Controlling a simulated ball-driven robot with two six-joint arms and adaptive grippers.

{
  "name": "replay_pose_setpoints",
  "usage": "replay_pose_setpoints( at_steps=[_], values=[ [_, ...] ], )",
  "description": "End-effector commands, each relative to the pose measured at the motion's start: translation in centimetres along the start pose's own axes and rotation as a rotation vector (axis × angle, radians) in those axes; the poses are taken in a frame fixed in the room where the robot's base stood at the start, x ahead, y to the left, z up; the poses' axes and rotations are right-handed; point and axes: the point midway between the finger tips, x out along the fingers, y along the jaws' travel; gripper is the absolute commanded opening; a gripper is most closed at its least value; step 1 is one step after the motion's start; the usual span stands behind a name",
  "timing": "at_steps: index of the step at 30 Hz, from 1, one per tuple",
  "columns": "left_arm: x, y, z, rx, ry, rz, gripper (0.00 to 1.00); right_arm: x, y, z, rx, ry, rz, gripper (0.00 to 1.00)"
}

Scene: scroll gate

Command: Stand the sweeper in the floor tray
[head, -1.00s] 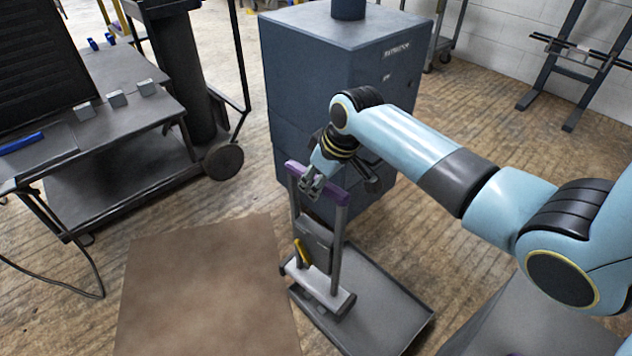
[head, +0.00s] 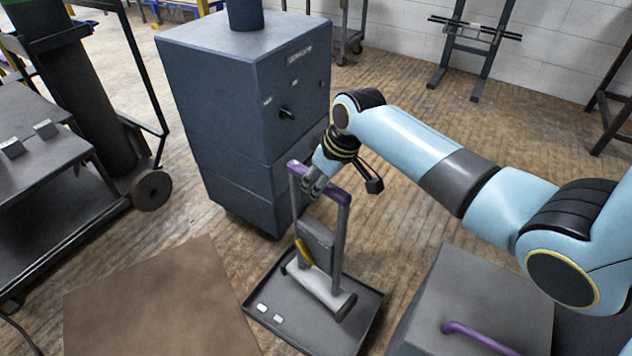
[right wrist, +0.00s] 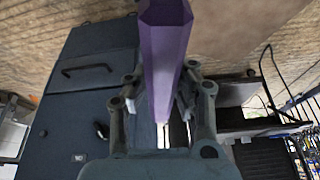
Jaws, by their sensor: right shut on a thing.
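The sweeper (head: 318,244) has a purple top bar, two grey uprights, a grey box with a yellow lever, and a wide pale foot. My right gripper (head: 312,187) is shut on its purple bar, which also shows between the fingers (right wrist: 160,110) in the right wrist view. The sweeper is nearly upright, with its foot over the floor tray (head: 372,305). I cannot tell whether the foot touches the tray bottom. The tray is dark, shallow and low-rimmed, with two small pale pieces (head: 268,312) at its left side. My left gripper is not in view.
A blue-grey cabinet (head: 230,110) stands just behind the tray. A brown mat (head: 160,300) lies to the left on the floor. A wheeled cart (head: 60,190) is at far left. A grey box with a purple handle (head: 480,300) is at right.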

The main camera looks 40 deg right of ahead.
Motion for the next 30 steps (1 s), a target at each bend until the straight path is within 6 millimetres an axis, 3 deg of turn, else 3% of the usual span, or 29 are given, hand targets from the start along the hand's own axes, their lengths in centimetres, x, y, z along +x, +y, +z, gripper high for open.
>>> replay_pose_setpoints(
  at_steps=[1,3,9,20,30],
  values=[
    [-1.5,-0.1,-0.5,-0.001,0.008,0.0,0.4,-1.7,0.1,-1.1,0.0,0.012,0.003,0.0],
    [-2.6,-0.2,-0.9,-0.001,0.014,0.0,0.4,-2.6,0.1,-1.5,0.002,0.012,0.002,0.0],
    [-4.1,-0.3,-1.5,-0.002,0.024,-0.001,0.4,-3.7,0.0,-1.8,0.007,0.007,0.0,0.0],
    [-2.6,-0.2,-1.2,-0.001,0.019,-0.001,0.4,-2.2,0.0,-1.1,0.007,0.004,-0.001,0.0],
    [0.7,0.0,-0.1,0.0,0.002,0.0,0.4,0.8,0.1,0.1,0.007,0.002,-0.001,0.0]
  ],
)
